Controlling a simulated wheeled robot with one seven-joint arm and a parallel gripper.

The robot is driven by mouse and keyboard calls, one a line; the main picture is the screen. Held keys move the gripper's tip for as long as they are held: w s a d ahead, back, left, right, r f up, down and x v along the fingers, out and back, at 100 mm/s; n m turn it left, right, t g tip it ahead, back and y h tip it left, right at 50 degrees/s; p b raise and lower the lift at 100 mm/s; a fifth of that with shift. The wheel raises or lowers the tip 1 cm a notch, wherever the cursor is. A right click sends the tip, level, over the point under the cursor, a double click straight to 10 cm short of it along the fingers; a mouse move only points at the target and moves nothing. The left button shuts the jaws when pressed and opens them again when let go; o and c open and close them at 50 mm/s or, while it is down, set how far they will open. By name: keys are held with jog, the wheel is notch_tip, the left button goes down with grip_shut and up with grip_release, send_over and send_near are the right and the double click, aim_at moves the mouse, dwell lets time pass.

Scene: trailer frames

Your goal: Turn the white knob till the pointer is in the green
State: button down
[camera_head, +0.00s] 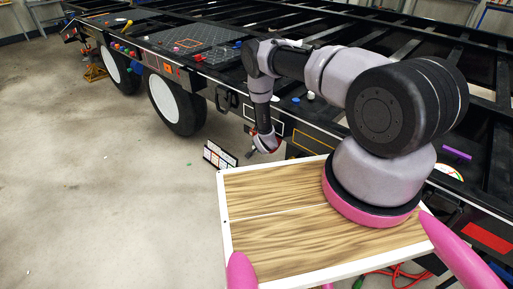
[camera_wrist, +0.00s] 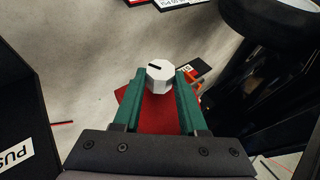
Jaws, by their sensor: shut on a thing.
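The white knob (camera_wrist: 160,78) is a faceted cap with a short black mark on its top face. In the wrist view it sits between the tips of my gripper's (camera_wrist: 161,84) two green fingers, which are shut on its sides. In the head view my gripper (camera_head: 266,143) is low at the trailer's side, and the knob cannot be made out there. A red surface (camera_wrist: 152,118) shows behind the fingers. No green zone can be made out clearly around the knob.
The black trailer frame (camera_head: 225,75) runs across the back, with wheels (camera_head: 168,98) at left. A small white panel with a grid (camera_head: 219,155) is beside my gripper. A black box marked PUSH (camera_wrist: 18,120) is at the left in the wrist view. The concrete floor (camera_head: 90,200) at left is clear.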

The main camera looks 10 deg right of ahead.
jog(key=shift+a, duration=0.15)
dwell(0.3)
jog(key=shift+c, duration=2.3)
grip_release()
jog(key=v, duration=1)
jog(key=shift+s+r, duration=0.15)
jog(key=shift+s, duration=0.25)
